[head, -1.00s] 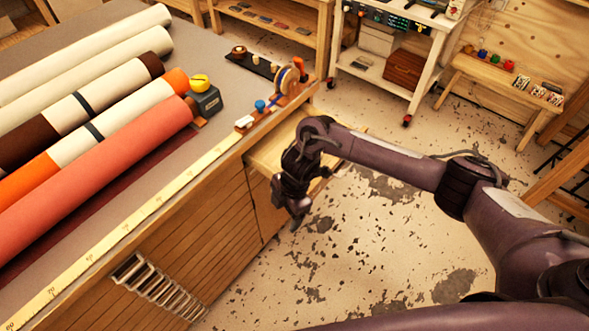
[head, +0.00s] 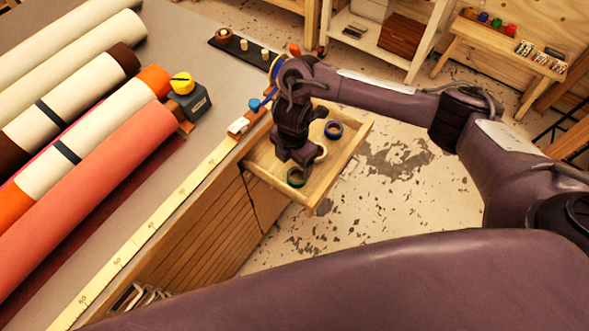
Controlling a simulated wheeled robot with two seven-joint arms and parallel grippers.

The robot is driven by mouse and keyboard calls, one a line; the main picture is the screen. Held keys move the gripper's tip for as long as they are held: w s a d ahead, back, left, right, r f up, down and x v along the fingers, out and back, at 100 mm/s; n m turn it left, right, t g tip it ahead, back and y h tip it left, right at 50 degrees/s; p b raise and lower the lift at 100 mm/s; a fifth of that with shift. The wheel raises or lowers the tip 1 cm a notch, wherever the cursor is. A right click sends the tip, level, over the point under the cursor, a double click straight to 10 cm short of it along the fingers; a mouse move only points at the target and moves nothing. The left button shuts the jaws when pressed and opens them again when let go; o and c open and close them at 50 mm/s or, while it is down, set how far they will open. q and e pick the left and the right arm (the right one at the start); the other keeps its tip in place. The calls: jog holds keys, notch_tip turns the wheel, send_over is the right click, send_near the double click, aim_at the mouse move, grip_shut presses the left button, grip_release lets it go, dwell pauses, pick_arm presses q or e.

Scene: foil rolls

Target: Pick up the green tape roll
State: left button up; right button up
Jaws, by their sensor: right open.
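My right gripper (head: 291,160) points down over the drawer, just above and behind the green roll in the picture. It is open and I see nothing held in it, though its fingers are small and dark. I cannot tell whether it touches the roll. My left gripper is out of view.
The worktable (head: 208,62) holds several large foil rolls and a dark tape dispenser (head: 190,101). Open floor (head: 400,180) lies right of the drawer.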

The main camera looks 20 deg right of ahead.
aim_at(297, 179)
jog(key=f, duration=0.1)
jog(key=s+f+b, duration=0.1)
jog(key=f, duration=0.1)
jog(key=shift+s+d+f, duration=0.15)
jog(key=shift+d+f, duration=0.1)
jog(key=shift+w+d+f+b, duration=0.1)
jog(key=shift+w+f+b, duration=0.1)
jog(key=shift+f, duration=0.3)
jog(key=shift+w+d+f+b, duration=0.1)
jog(key=shift+f+b, duration=0.1)
jog(key=shift+f, duration=0.55)
jog(key=c, duration=1.1)
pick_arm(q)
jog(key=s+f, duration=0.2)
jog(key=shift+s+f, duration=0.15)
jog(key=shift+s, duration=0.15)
pick_arm(e)
jog(key=shift+r, duration=0.1)
